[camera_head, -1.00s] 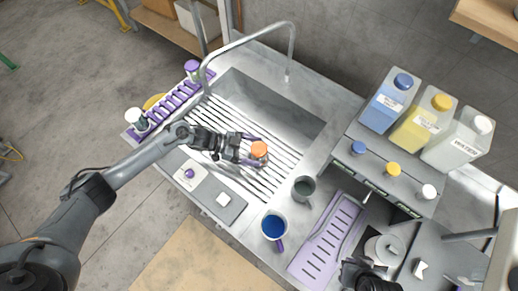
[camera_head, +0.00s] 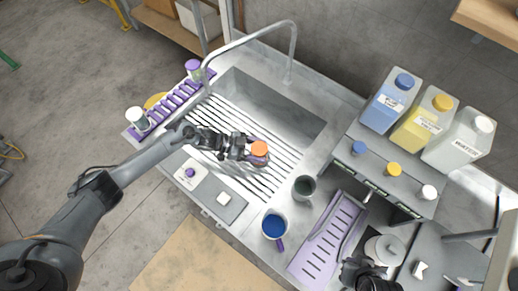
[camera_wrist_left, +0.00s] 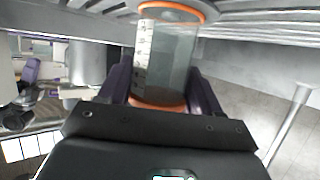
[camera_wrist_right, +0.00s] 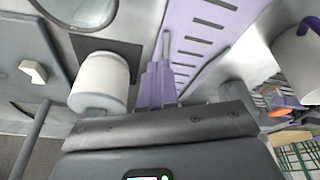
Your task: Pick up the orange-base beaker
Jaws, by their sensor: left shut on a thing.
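The orange-base beaker (camera_head: 259,148) is on the slatted drainboard of the sink, its orange end facing up in the head view. In the left wrist view, the clear beaker (camera_wrist_left: 172,55) has a white marked scale and orange at both ends. My left gripper (camera_head: 257,155) is shut on it, with a purple finger on each side. Whether the beaker touches the slats is unclear. My right gripper (camera_wrist_right: 157,88) is shut and empty, its purple fingers together near a white cylindrical vessel (camera_wrist_right: 99,82); in the head view it is mostly cut off at the bottom edge.
A grey-green cup (camera_head: 304,187) and a mug of blue liquid (camera_head: 274,226) stand right of the drainboard. A purple slotted tray (camera_head: 327,238) lies beyond them. The tall faucet (camera_head: 245,40) arches over the sink. A purple rack (camera_head: 172,104) is at left; several bottles stand at right.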

